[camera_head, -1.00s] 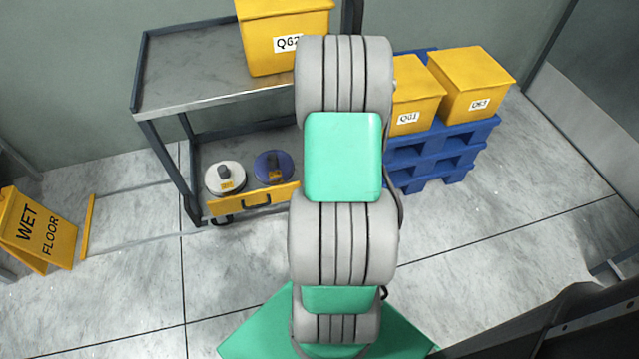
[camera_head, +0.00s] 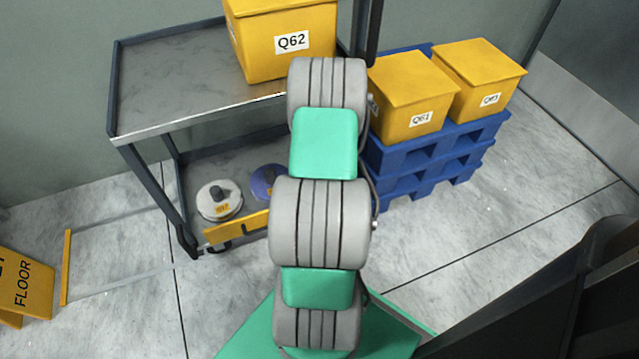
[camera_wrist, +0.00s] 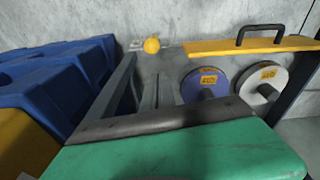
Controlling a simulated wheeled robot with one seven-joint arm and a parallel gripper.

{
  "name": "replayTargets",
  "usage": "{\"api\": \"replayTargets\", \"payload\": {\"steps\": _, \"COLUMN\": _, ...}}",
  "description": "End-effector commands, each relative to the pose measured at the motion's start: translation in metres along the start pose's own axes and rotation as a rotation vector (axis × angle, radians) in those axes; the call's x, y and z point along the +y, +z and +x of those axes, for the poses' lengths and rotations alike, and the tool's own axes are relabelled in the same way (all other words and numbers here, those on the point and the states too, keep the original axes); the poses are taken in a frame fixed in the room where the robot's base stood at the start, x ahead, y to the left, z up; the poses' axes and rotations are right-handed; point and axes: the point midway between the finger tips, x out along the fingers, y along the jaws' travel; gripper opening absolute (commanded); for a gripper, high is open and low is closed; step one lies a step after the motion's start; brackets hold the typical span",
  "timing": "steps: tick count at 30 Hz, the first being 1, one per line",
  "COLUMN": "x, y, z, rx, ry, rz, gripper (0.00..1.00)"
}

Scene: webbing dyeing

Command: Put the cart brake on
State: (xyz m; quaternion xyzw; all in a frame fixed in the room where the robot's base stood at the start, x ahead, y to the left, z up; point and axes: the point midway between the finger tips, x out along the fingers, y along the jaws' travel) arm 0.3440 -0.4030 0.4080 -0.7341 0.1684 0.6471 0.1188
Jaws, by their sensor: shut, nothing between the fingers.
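The grey metal cart (camera_head: 150,130) has an upper and a lower shelf. A yellow bar (camera_head: 237,229) with a black handle runs along its lower front edge; this bar also shows in the wrist view (camera_wrist: 225,47). A round yellow knob (camera_wrist: 152,45) shows beyond the cart frame in the wrist view. I cannot tell which of these belongs to the brake. My gripper (camera_wrist: 158,80) appears as narrow grey fingers, shut and empty, with the knob beyond them. In the head view my arm hides the gripper and the cart's right front part.
A yellow box Q62 (camera_head: 280,45) stands on the upper shelf. A white reel (camera_head: 218,204) and a blue reel (camera_head: 266,183) lie on the lower shelf. Blue pallets (camera_head: 430,160) bearing two yellow boxes stand right. A wet-floor sign (camera_head: 25,285) stands left.

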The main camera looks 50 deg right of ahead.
Motion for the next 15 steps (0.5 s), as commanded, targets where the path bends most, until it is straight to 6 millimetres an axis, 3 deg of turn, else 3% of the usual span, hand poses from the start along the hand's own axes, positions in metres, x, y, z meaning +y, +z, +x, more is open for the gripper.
{"api": "replayTargets", "payload": {"steps": 8, "x": 0.008, "y": 0.005, "z": 0.012, "rx": -0.003, "ry": 0.002, "rz": 0.018, "gripper": 0.00}}
{"api": "replayTargets", "payload": {"steps": 15, "x": 0.007, "y": 0.005, "z": 0.060, "rx": -0.002, "ry": 0.001, "rz": 0.016, "gripper": 0.00}}
